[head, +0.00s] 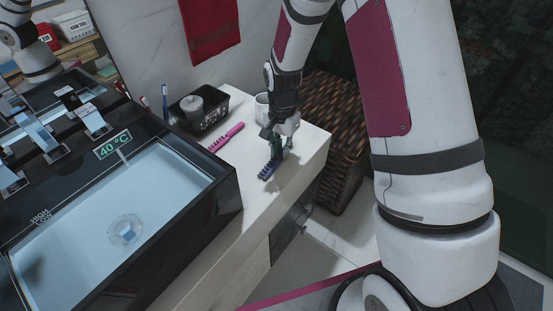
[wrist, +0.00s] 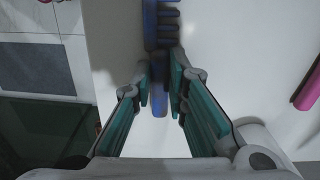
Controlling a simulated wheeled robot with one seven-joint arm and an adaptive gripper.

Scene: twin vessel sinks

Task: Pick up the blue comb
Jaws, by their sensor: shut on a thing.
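The blue comb (head: 267,170) is at the right part of the pale counter, its toothed end pointing to the lower left in the head view. In the wrist view the comb (wrist: 163,35) runs down from the top edge, teeth to the right, with its handle between the fingers. My gripper (head: 279,152) is shut on the handle; its teal finger pads (wrist: 160,88) lie on both sides of it. I cannot tell whether the comb touches the counter or is slightly above it. The far end of the comb is cut off in the wrist view.
The black sink (head: 222,203) borders the counter on the left. A wicker basket (head: 338,150) stands right of the counter.

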